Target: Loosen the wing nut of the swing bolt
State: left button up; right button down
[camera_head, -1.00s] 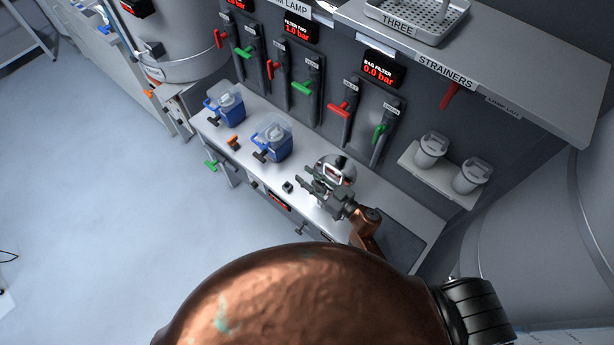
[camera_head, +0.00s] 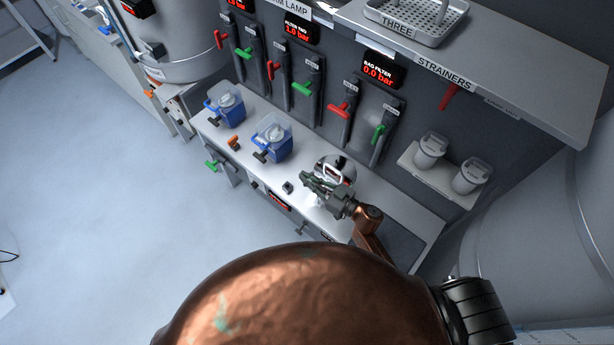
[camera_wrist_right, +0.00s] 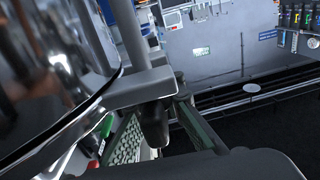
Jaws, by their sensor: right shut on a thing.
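The polished round bag filter housing (camera_head: 340,163) with a light handle stands on the bench in the head view. It fills the left of the right wrist view (camera_wrist_right: 50,75). There, a grey lug (camera_wrist_right: 145,88) juts from its rim, with the grey rod of the swing bolt (camera_wrist_right: 131,30) beside it. A dark knob-like part, seemingly the wing nut (camera_wrist_right: 153,122), sits below the lug between the fingers of my right gripper (camera_head: 312,184). The gripper is shut on it. The nut's wings are mostly hidden. My left gripper is out of view.
Two blue-bodied strainer units (camera_head: 272,138) stand farther left on the bench (camera_head: 375,190). Red and green valve handles (camera_head: 340,111) line the panel behind. Two white strainers (camera_head: 430,150) sit on a small shelf at right. The floor at left is clear.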

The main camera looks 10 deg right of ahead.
jog(key=shift+s+a+n+g+y, duration=0.15)
jog(key=shift+s+n+g+y, duration=0.05)
jog(key=shift+n+g+y, duration=0.5)
jog(key=shift+s+a+n+g+y, duration=0.25)
jog(key=shift+n+g+y, duration=0.25)
jog(key=shift+g, duration=0.25)
jog(key=shift+s+a+n+g+y, duration=0.1)
jog(key=shift+s+n+g+y, duration=0.1)
jog(key=shift+n+g+y, duration=0.5)
jog(key=c, duration=2)
grip_release()
jog(key=v, duration=1.2)
jog(key=shift+r, duration=0.1)
